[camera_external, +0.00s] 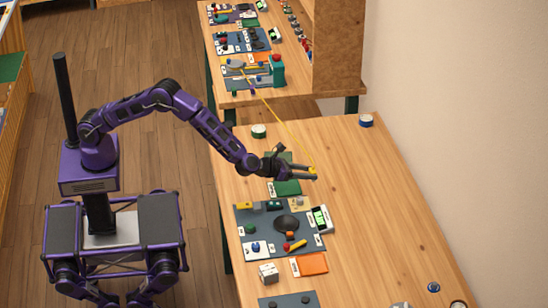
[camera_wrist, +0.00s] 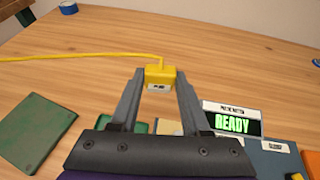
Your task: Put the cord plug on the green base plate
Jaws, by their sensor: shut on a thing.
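My gripper (camera_external: 312,173) is shut on the yellow cord plug (camera_wrist: 160,76), which sits between the fingertips above the table. The plug also shows at my fingertips in the external view (camera_external: 314,169). A yellow cord (camera_wrist: 80,57) runs left from it. Two green plates are in view. One green plate (camera_wrist: 36,130) lies flat and bare left of my gripper. Another green plate (camera_external: 288,188) lies beside the grey phone board; in the wrist view it is mostly hidden behind my fingers. I cannot tell which is the base plate.
The grey phone board (camera_external: 264,222) holds several parts and a screen reading READY (camera_wrist: 232,123). The cord reaches back to another table (camera_external: 235,98). The table's wall side is mostly clear.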

